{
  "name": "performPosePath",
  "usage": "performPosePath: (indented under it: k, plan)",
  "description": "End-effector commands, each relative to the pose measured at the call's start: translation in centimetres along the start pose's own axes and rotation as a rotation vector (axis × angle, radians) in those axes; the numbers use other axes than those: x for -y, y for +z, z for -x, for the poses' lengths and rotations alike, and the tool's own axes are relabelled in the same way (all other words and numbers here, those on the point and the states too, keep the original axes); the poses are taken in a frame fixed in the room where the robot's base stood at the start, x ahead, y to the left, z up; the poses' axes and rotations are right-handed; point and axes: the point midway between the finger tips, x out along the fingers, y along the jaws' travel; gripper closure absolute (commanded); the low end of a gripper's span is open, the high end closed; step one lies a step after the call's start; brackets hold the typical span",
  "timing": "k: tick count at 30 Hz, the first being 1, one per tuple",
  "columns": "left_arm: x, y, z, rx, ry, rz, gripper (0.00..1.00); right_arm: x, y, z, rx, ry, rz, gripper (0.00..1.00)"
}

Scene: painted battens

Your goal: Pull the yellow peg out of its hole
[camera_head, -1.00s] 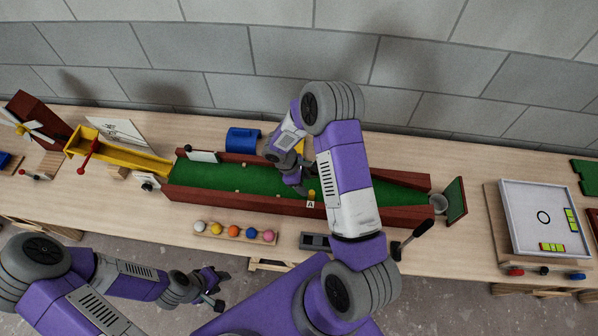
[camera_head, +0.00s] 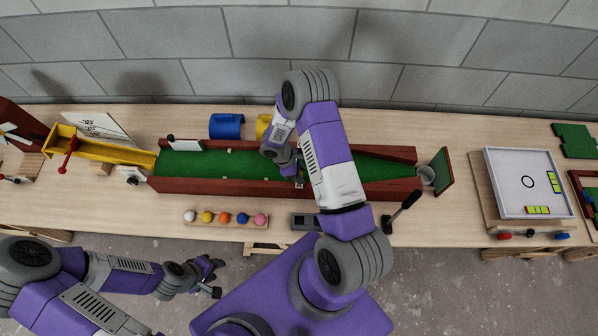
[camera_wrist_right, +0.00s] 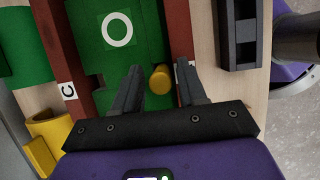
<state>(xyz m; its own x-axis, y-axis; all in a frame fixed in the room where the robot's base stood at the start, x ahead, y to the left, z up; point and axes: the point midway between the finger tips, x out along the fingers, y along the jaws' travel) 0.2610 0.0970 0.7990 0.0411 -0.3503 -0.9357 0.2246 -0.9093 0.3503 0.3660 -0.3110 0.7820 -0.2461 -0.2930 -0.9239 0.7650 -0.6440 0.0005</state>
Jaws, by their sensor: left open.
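The yellow peg (camera_wrist_right: 160,79) shows in the right wrist view as a short round-ended peg at the green floor, close to the red-brown side wall. Its hole is hidden beneath it. My right gripper (camera_wrist_right: 159,72) is open, with one finger on each side of the peg. There is a gap on the left side and a smaller one on the right. In the head view my right gripper (camera_head: 297,178) is over the green trough (camera_head: 215,165), and I cannot make out the peg there. My left gripper (camera_head: 216,277) is open and empty in front of the bench.
The trough's red-brown walls (camera_head: 215,186) run close to my right gripper. A blue curved piece (camera_head: 226,126) stands behind.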

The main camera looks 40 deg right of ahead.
Motion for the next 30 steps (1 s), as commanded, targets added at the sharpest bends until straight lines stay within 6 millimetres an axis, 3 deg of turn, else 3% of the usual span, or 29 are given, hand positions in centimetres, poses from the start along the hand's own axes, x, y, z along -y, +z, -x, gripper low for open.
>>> performPosePath:
  k: [1, 8, 9, 14, 30]
  plan:
    - [0.0, 0.0, 0.0, 0.0, 0.0, 0.0, 0.57, 0.0, 0.0, 0.0, 0.0, 0.0, 0.0, 0.67]
    - [0.0, 0.0, 0.0, 0.0, 0.0, 0.0, 0.57, 0.0, 0.0, 0.0, 0.0, 0.0, 0.0, 1.0]
    - [0.0, 0.0, 0.0, 0.0, 0.0, 0.0, 0.57, 0.0, 0.0, 0.0, 0.0, 0.0, 0.0, 0.77]
    - [0.0, 0.0, 0.0, 0.0, 0.0, 0.0, 0.57, 0.0, 0.0, 0.0, 0.0, 0.0, 0.0, 1.0]
    - [-0.3, 0.0, 0.9, 0.0, 0.0, 0.0, 0.57, 0.0, 0.6, 1.4, 0.001, -0.001, -0.001, 1.0]
